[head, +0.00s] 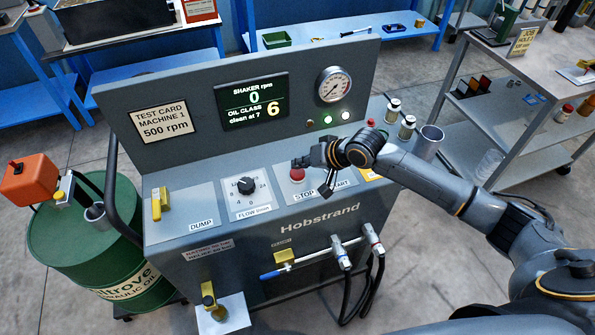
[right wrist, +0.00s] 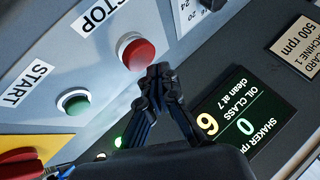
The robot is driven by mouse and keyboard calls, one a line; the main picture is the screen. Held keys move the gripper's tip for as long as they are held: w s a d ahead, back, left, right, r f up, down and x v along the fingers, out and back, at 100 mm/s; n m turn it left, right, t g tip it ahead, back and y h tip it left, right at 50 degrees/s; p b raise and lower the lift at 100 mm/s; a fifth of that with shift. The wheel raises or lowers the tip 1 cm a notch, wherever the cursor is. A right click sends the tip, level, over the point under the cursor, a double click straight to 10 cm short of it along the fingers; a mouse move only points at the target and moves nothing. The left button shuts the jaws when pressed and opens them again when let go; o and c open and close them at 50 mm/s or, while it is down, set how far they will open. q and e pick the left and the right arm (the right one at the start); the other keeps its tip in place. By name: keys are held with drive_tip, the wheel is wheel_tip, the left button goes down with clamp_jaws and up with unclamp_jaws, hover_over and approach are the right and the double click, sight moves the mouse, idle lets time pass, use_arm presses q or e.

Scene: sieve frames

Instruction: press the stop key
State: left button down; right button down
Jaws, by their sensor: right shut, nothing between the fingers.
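The stop key is a round red button (head: 297,175) on the sloped front panel, above the STOP label. In the right wrist view the red button (right wrist: 139,54) stands out from a pale collar, next to the word STOP. My right gripper (head: 301,162) is shut and empty, its fingertips close to the red button. In the right wrist view the shut fingertips (right wrist: 160,71) lie just beside the button's edge; I cannot tell whether they touch it. The green START button (right wrist: 73,101) shows in the wrist view; my gripper hides it in the head view. My left gripper is not in view.
The display (head: 252,101) reads shaker 0 rpm and oil class 6, clean at 7. A flow knob (head: 245,186) and yellow DUMP lever (head: 159,203) sit left of the stop key. Small bottles (head: 407,127) and a metal cup (head: 428,141) stand at the panel's right.

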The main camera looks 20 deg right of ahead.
sight(300, 174)
drive_tip(key=shift+f, duration=0.2)
drive_tip(key=shift+f, duration=0.15)
idle(0.3)
drive_tip(key=shift+f, duration=0.6)
idle(0.8)
drive_tip(key=shift+r, duration=0.1)
drive_tip(key=shift+r+p, duration=0.8)
drive_tip(key=shift+p, duration=0.3)
drive_tip(key=shift+r, duration=0.1)
wheel_tip(300, 174, up, 5)
drive_tip(key=p, duration=0.5)
